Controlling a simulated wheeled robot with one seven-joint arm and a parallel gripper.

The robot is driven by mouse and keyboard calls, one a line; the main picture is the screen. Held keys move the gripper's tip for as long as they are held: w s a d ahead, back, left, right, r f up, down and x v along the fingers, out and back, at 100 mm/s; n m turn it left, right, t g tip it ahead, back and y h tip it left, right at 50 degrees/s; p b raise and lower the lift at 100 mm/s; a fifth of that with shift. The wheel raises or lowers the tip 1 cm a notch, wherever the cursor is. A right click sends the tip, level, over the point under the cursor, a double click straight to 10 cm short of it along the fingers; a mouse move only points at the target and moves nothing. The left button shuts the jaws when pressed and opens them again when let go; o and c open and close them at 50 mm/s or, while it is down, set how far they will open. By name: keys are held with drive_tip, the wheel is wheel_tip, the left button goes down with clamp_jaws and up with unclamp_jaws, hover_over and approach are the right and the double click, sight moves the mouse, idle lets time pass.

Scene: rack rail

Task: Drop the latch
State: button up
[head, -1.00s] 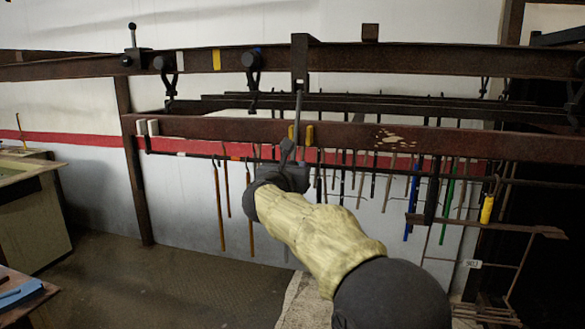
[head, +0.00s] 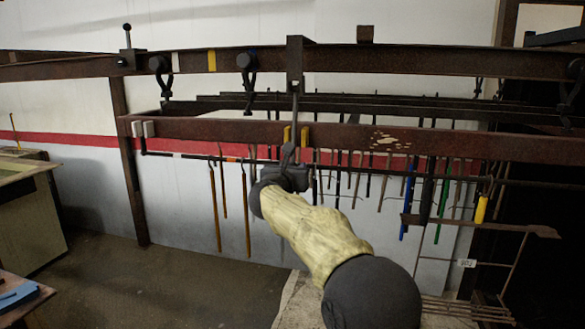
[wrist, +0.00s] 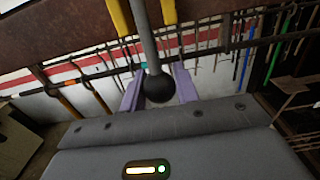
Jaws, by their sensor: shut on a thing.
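My gripper (head: 289,160) is raised in front of the lower rusty rail (head: 220,131). In the wrist view, its two purple fingers (wrist: 158,84) are shut on the black ball knob (wrist: 159,90) at the lower end of a grey rod (wrist: 148,38). In the head view the rod (head: 295,108) runs up, nearly upright, between two yellow guides (head: 304,137) to a dark bracket (head: 296,62) on the upper rail. How the rod meets the bracket is hard to tell. A separate black-knobbed lever (head: 127,37) stands upright at the upper rail's left.
The upper rail (head: 420,58) carries hanging black clamps (head: 247,66) and a yellow mark (head: 212,61). Behind the lower rail, several thin rods and tools (head: 216,208) hang from a bar. A bench (head: 25,215) stands at the left. The floor (head: 170,280) between is open.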

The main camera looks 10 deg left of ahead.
drive_tip(key=shift+w+p, duration=0.75)
drive_tip(key=shift+w, duration=0.75)
drive_tip(key=shift+w+f, duration=0.1)
drive_tip(key=shift+w, duration=0.25)
drive_tip(key=o, duration=0.9)
drive_tip(key=s+b, duration=0.6)
drive_tip(key=s, duration=0.1)
